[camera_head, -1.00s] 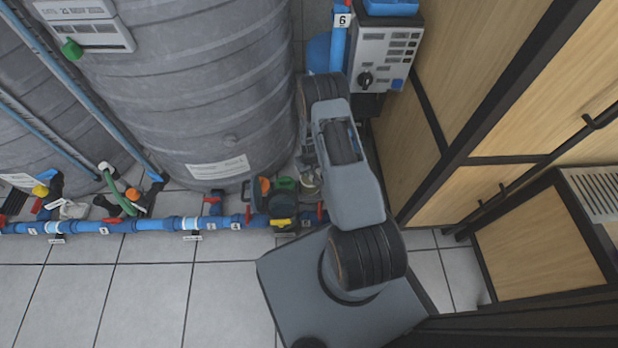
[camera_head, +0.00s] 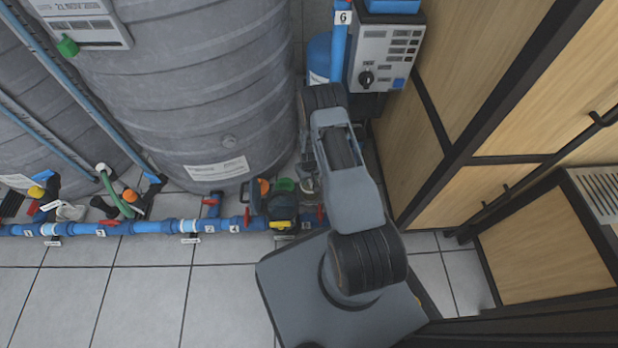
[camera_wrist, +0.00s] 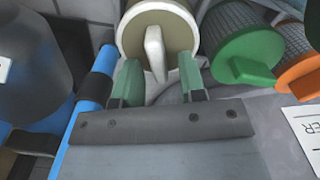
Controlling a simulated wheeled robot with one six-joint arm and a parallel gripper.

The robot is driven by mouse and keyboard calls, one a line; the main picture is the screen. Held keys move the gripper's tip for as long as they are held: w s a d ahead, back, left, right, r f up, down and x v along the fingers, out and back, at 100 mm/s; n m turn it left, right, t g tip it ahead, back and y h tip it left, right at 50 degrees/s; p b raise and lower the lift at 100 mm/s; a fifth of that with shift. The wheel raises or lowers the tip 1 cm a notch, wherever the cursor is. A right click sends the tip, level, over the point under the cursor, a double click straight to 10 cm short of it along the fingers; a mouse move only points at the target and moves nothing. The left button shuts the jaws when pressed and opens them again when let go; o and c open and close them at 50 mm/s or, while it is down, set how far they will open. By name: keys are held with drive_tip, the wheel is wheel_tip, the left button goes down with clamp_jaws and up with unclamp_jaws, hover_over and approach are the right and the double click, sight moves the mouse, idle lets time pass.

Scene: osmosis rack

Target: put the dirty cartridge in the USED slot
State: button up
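In the wrist view, my gripper (camera_wrist: 160,76) has two green fingers spread apart. A cream round cartridge cap (camera_wrist: 158,22) with an upright grip fin lies just ahead of them. The fin's lower end lies between the fingertips, with gaps on both sides. A green-capped cartridge (camera_wrist: 243,58) and an orange-capped one (camera_wrist: 300,75) stand to the right. In the head view, the green cap (camera_head: 286,184) and orange cap (camera_head: 264,186) show left of my arm, which hides most of my gripper. I cannot tell which cartridge is dirty, and I see no readable USED label.
In the wrist view, a blue pipe (camera_wrist: 72,150) and a dark translucent housing (camera_wrist: 30,60) are at left; a white label (camera_wrist: 305,122) is at right. The head view shows a large grey tank (camera_head: 205,90), a control box (camera_head: 385,55), wooden cabinets (camera_head: 540,250) and clear tiled floor (camera_head: 140,300).

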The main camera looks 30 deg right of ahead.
drive_tip(key=s+a+r+t+p, duration=0.1)
drive_tip(key=a+r+p, duration=0.15)
drive_tip(key=r, duration=1.55)
drive_tip(key=s+a+r+p, duration=0.2)
drive_tip(key=a+r, duration=0.1)
drive_tip(key=r, duration=1.5)
drive_tip(key=s+a+r+t, duration=0.1)
drive_tip(key=s+a+r, duration=0.3)
drive_tip(key=s+r, duration=0.8)
drive_tip(key=shift+s+r+t, duration=0.3)
drive_tip(key=shift+s+r, duration=0.05)
drive_tip(key=shift+s, duration=1.05)
drive_tip(key=shift+r, duration=0.1)
